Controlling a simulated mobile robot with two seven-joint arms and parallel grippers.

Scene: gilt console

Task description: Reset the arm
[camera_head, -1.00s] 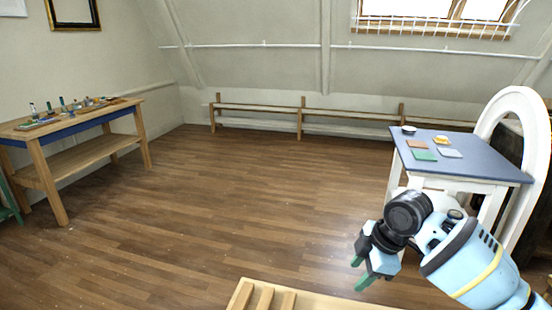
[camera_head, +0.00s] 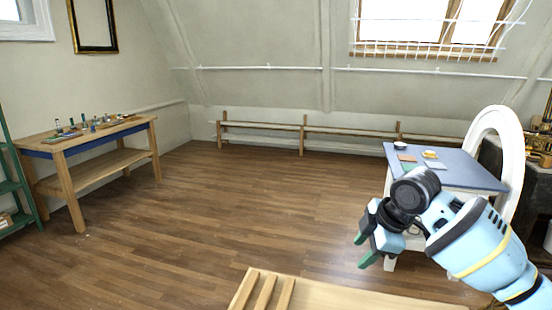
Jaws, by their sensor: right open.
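My right arm comes in from the lower right, light blue with a black wrist. My right gripper (camera_head: 364,252) is open, with two green-tipped fingers pointing down and left, and nothing shows between them. It hangs in front of the left side of the small blue-topped table (camera_head: 460,172). It hides part of that table's legs and top. My left arm and left gripper do not show.
A wooden slatted piece (camera_head: 330,293) lies at the bottom edge. A workbench (camera_head: 100,134) with small bottles stands at left, beside green shelves (camera_head: 14,187). A white arch (camera_head: 511,150) stands behind the blue-topped table. The wooden floor (camera_head: 230,205) between is clear.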

